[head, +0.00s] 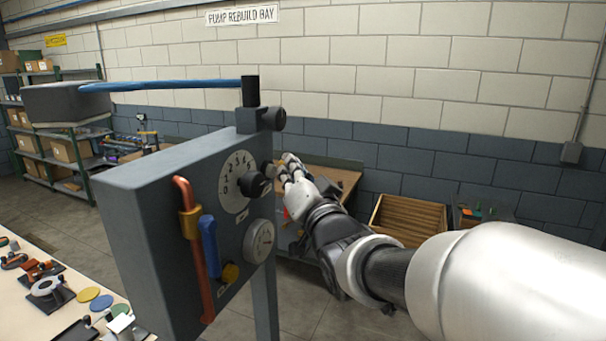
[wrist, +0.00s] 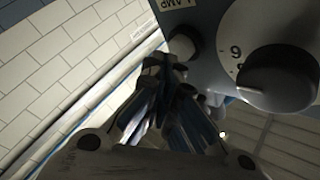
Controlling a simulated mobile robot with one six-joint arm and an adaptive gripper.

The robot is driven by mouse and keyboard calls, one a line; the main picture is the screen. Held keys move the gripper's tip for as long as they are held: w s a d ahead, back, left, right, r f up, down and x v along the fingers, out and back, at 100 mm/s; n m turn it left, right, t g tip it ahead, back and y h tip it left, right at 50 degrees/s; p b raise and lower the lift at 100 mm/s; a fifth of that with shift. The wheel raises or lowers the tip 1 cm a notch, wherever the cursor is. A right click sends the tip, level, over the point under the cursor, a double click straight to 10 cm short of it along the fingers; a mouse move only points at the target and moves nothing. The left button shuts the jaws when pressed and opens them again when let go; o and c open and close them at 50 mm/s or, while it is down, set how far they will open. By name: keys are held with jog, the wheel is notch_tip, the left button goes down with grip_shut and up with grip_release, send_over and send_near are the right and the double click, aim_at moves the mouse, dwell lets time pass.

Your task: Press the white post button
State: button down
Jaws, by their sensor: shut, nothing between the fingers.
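A grey upright panel (head: 145,190) carries a numbered dial with a black knob (head: 257,185). In the wrist view a short pale round post button (wrist: 183,45) stands out of the panel beside the dial, under a partly legible label ending in "AMP". In the head view a pale stub (head: 268,169) just behind the knob looks like the same button. My gripper (head: 285,167) is shut and empty at the panel's right edge. In the wrist view its fingertips (wrist: 164,68) are close by the button and slightly overlap its edge. I cannot tell whether they touch it.
The black knob (wrist: 280,78) sticks out close to my fingers. A wooden crate (head: 408,220) stands behind my arm.

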jog(key=shift+w+a+b, duration=0.15)
jog(key=shift+a+b, duration=0.2)
jog(key=shift+a, duration=0.1)
dwell(0.7)
jog(key=shift+d, duration=0.15)
jog(key=shift+s+d+b, duration=0.3)
jog(key=shift+d, duration=0.4)
jog(key=s+d, duration=0.2)
jog(key=d, duration=0.3)
jog(key=shift+d, duration=0.35)
